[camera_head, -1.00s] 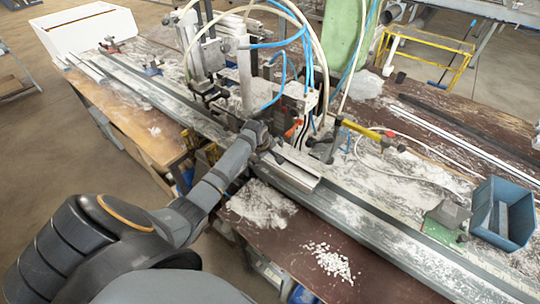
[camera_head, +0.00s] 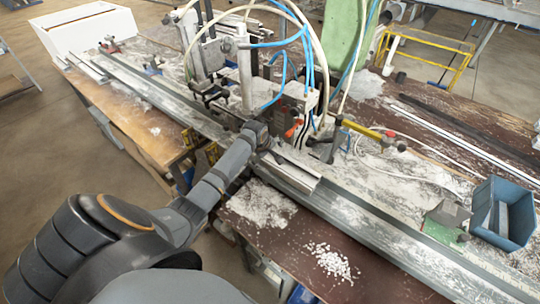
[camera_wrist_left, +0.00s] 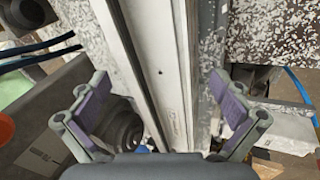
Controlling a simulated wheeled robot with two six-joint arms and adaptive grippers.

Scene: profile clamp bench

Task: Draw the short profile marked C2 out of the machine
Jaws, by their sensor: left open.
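A short pale profile (camera_head: 290,174) lies along the long metal rail of the machine, at the middle of the head view. In the left wrist view a pale profile (camera_wrist_left: 152,60) runs lengthwise between my fingers, with a dark hole and a small mark too fine to read. I cannot make out C2. My left gripper (camera_wrist_left: 165,100) is open, one finger on each side of the profile, with visible gaps. In the head view my left wrist hides most of the gripper at the profile's machine-side end. My right gripper is not in view.
The clamp machine (camera_head: 245,70) with hoses stands behind my left wrist. The long rail (camera_head: 390,236) runs on to the lower right. A blue bin (camera_head: 518,222) and a yellow-handled tool (camera_head: 362,130) are on the right. White chips (camera_head: 330,262) litter the bench front.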

